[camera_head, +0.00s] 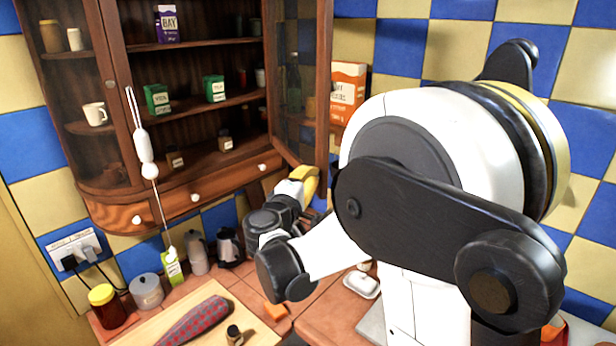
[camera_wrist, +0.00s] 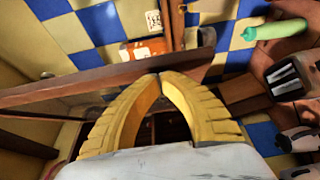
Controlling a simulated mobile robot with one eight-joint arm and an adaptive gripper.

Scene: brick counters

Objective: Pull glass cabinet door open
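The wooden cabinet (camera_head: 200,185) hangs on the tiled wall in the head view. Its right glass door (camera_head: 323,90) stands swung outward, and the middle shelves are exposed. My gripper (camera_head: 308,180) is at the lower part of this door, with its yellow fingers close to the bottom of the frame. In the wrist view, the fingertips of my gripper (camera_wrist: 159,77) meet in an arch, with no clear gap, beside the brown door frame (camera_wrist: 80,88). Whether they touch the frame cannot be told. I see nothing held between them. My arm hides part of the head view.
An orange box (camera_head: 347,85) stands right of the door. A white cord pull (camera_head: 144,150) hangs before the cabinet's left side. A toaster (camera_wrist: 290,75) is right in the wrist view.

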